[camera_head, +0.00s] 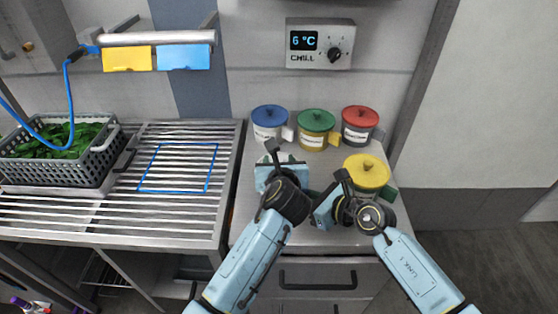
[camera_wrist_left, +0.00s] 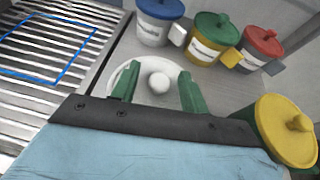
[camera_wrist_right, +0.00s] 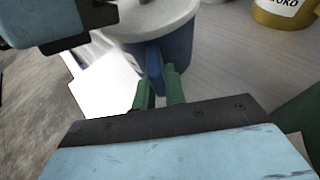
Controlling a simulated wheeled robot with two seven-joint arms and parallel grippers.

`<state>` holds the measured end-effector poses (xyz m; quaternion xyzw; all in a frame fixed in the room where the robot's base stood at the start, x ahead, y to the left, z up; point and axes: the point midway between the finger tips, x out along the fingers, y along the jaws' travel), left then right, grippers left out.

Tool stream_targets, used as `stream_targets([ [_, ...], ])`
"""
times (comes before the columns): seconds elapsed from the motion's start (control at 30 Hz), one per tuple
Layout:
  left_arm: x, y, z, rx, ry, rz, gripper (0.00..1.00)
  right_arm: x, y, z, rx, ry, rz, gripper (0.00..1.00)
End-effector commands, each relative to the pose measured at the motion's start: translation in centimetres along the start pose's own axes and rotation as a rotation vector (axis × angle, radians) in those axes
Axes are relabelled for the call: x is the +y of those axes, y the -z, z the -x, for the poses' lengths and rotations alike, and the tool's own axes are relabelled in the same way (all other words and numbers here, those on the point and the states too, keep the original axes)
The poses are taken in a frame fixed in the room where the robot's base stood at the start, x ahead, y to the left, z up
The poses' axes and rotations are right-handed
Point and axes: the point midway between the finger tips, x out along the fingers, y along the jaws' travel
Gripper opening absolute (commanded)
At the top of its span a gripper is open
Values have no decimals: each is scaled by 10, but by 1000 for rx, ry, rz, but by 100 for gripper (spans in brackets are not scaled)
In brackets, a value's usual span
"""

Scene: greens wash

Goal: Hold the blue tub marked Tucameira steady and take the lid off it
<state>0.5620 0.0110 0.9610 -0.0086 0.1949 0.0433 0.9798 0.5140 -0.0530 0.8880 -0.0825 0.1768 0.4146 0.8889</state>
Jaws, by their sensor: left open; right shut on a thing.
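The blue tub (camera_wrist_right: 180,48) stands on the grey counter, with a white lid (camera_wrist_right: 160,12) on it. In the left wrist view the lid (camera_wrist_left: 118,78) shows a round white knob (camera_wrist_left: 158,83). My left gripper (camera_wrist_left: 158,90) is open above the lid, one green finger on each side of the knob, with gaps showing. My right gripper (camera_wrist_right: 159,88) is shut on the tub's blue handle (camera_wrist_right: 154,62). A white tag (camera_wrist_right: 105,80) sits beside the handle; I cannot read a name on it. In the head view my left gripper mostly hides the tub.
Behind stand tubs with blue (camera_head: 269,115), green (camera_head: 316,120) and red (camera_head: 360,117) lids. A yellow-lidded tub (camera_head: 367,172) stands close to my right arm. A slatted rack (camera_head: 180,135) with a blue outline and a basket of greens (camera_head: 110,150) lies left.

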Motion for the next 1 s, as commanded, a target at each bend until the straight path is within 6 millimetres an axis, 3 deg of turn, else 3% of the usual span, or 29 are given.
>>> stream_targets([
  [0.4,0,0,-7,0,1,0,45,0,0,0,0,0,0,0],
  [0.73,0,0,-6,0,1,0,1,0,0,0,0,0,0,0],
  [1.0,0,0,-6,0,0,0,0,0,0,0,0,1,0,0],
])
